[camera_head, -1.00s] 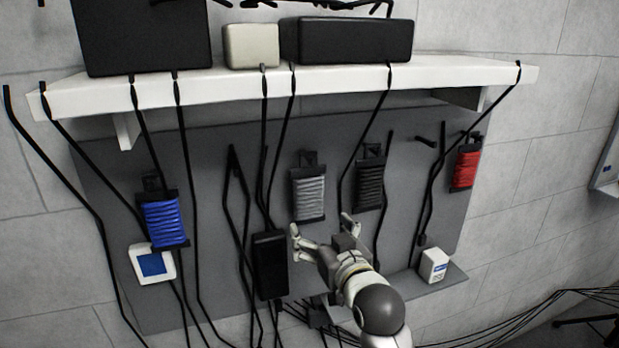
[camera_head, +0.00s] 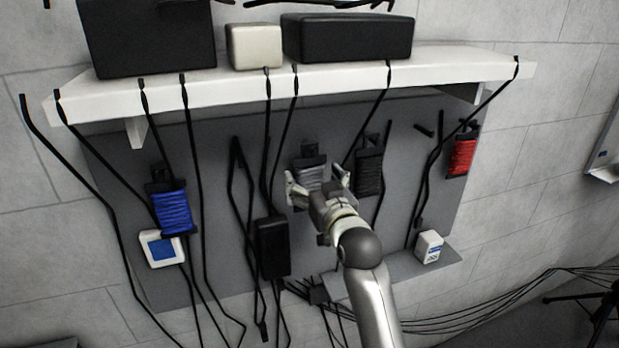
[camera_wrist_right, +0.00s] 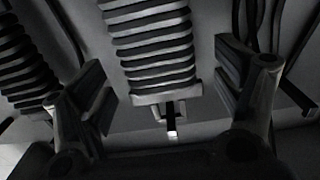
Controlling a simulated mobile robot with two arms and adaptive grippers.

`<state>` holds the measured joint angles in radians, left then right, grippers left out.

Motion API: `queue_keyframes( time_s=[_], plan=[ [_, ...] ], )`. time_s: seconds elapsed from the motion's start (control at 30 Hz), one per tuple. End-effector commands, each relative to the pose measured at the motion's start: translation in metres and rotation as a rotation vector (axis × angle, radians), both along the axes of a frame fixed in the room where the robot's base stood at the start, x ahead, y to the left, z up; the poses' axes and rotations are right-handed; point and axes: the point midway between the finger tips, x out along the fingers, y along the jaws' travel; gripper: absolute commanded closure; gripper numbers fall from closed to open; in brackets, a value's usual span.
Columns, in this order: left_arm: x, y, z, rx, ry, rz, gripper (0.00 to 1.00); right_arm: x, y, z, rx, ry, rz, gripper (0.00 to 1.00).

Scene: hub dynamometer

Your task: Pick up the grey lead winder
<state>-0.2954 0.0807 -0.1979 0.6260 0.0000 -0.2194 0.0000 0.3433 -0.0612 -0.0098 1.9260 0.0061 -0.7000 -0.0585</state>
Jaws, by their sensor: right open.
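The grey lead winder (camera_head: 311,174) hangs on the grey back panel below the white shelf, with grey lead wound around it. My right gripper (camera_head: 315,183) is open in front of its lower part and hides that part in the head view. In the right wrist view the winder (camera_wrist_right: 150,45) lies between and beyond the two open fingers (camera_wrist_right: 165,95), its lower end and a small loop showing. I cannot tell whether the fingers touch it. My left gripper is not in view.
A black winder (camera_head: 369,172) hangs close to the right, a blue one (camera_head: 173,212) to the left, and a red one (camera_head: 463,153) far right. A black box (camera_head: 272,248) and several hanging cables are near my gripper. The white shelf (camera_head: 230,93) is above.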

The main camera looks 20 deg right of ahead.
Motion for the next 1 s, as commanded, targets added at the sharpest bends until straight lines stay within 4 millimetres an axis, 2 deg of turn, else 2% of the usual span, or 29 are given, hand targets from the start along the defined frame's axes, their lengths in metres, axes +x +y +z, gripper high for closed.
queue_keyframes(
  time_s=[0.03, 0.2, 0.53, 0.87, 0.9, 1.0],
  plan=[
    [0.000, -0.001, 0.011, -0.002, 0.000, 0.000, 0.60, 0.007, 0.000, 0.005, 0.001, 0.002, 0.000, 0.14],
    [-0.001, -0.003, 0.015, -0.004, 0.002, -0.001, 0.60, 0.023, 0.001, 0.002, 0.000, 0.001, 0.000, 0.14],
    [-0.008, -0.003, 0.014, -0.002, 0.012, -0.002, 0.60, 0.027, 0.001, 0.000, 0.000, -0.001, 0.000, 0.14],
    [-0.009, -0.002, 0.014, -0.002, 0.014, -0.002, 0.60, 0.026, 0.001, 0.000, 0.000, 0.000, 0.000, 0.57],
    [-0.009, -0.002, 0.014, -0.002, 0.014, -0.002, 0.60, 0.026, 0.001, 0.001, 0.000, -0.003, 0.000, 0.60],
    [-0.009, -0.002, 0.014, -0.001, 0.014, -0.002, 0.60, 0.026, 0.001, 0.001, 0.000, -0.003, 0.000, 0.60]
  ],
)
